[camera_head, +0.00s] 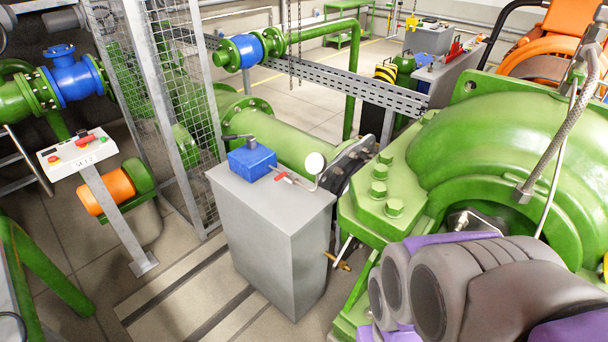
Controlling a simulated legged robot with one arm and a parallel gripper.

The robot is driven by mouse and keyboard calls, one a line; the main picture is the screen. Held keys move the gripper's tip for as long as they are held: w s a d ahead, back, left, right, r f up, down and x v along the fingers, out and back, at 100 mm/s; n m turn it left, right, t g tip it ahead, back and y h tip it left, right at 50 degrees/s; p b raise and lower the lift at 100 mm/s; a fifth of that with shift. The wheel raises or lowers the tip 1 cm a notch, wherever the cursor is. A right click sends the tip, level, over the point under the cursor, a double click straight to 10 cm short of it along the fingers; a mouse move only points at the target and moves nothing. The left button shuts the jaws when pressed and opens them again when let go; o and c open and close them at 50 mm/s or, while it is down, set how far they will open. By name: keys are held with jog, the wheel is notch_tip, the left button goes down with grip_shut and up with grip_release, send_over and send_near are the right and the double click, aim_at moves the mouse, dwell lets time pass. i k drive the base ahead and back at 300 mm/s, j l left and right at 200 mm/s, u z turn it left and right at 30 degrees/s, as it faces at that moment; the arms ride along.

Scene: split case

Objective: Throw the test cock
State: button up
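No part is labelled as the test cock, and I cannot tell for sure which fitting it is. A small red-handled valve (281,177) sits on the thin line between a blue block (252,163) and a round white gauge (315,163), on top of a grey cabinet (272,240). A small brass fitting (340,263) shows low between the cabinet and the green pump casing (500,145). A metal fitting (462,220) on the casing is partly hidden by my grey and purple arm parts at lower right. I see no gripper fingertips.
A control post (78,150) with red buttons stands at left, near an orange motor (106,190). A mesh guard (185,100) stands behind the cabinet. A braided hose (562,130) and thin pipe cross the casing at right. Some floor is clear left of the cabinet.

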aim_at(280, 176)
jog(key=i+j, duration=0.25)
jog(key=j, duration=0.15)
jog(key=i+j, duration=0.25)
jog(key=j, duration=0.15)
jog(key=i+j+z, duration=0.3)
jog(key=z, duration=0.15)
jog(key=i+j+z, duration=0.45)
jog(key=k+l, duration=0.05)
jog(key=k, duration=0.05)
